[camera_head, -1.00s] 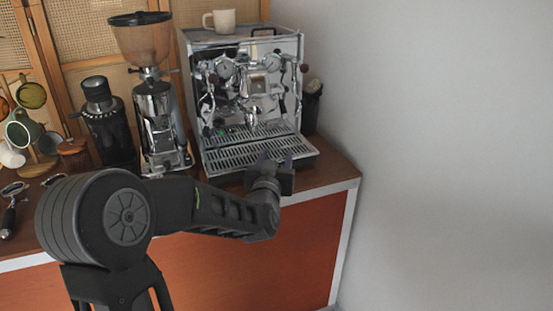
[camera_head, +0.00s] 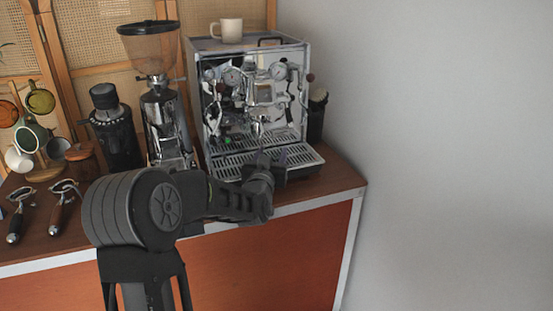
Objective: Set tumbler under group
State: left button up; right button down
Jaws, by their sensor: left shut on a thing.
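The espresso machine (camera_head: 206,88) stands on the counter with its group (camera_head: 257,126) above a slotted drip tray (camera_head: 226,168). My left gripper (camera_head: 272,158) is at the front of the drip tray, below and in front of the group, pointing towards the machine. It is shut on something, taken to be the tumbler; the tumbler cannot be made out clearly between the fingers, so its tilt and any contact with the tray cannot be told. My right gripper is not in view.
A grinder (camera_head: 160,112) stands left of the machine, with a dark canister-like device (camera_head: 116,138) beside it. Two portafilters (camera_head: 62,203) and a mug tree (camera_head: 42,165) are at the left. A cup (camera_head: 231,31) sits on the machine. A wall bounds the right.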

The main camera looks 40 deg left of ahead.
aim_at(267, 149)
pick_arm(q)
jog(key=a+b, duration=0.1)
jog(key=w+a+b, duration=0.2)
jog(key=shift+w+a+f, duration=0.25)
jog(key=shift+a+f, duration=0.05)
jog(key=shift+f, duration=0.05)
jog(key=shift+w+a+r+b, duration=0.15)
jog(key=shift+w+a+b, duration=0.15)
jog(key=shift+w+a, duration=0.35)
jog(key=shift+s+f, duration=0.2)
jog(key=shift+f, duration=0.05)
jog(key=o, duration=1.5)
jog(key=shift+c, duration=0.2)
jog(key=shift+s+f, duration=0.1)
jog(key=b+v, duration=0.1)
jog(key=v, duration=0.6)
jog(key=shift+s+d+b, duration=0.25)
jog(key=shift+b, duration=0.05)
